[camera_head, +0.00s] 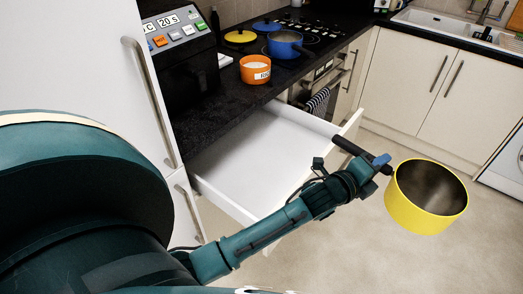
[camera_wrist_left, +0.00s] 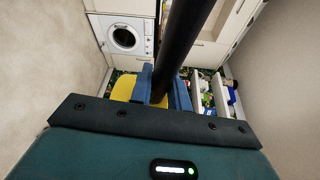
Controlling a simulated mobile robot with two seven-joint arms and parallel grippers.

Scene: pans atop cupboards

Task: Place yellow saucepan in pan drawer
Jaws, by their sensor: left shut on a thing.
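The yellow saucepan (camera_head: 412,208) is held in the air at the right of the head view, open side up and seemingly empty. Its black handle (camera_head: 352,149) points to the upper left. My left gripper (camera_head: 379,166) is shut on the handle close to the pan body. In the left wrist view the dark handle (camera_wrist_left: 180,38) runs up between the blue fingers of the gripper (camera_wrist_left: 163,88); the yellow pan (camera_wrist_left: 123,88) is mostly hidden behind them. The white pan drawer (camera_head: 255,160) is pulled open under the counter and looks empty; the pan is outside it, to the right.
The dark counter (camera_head: 222,108) above the drawer holds an orange pot (camera_head: 255,70), a blue pot (camera_head: 285,45) on the hob and a black appliance (camera_head: 185,70). A tall white cabinet (camera_head: 90,60) stands left. The floor (camera_head: 390,262) around the pan is clear.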

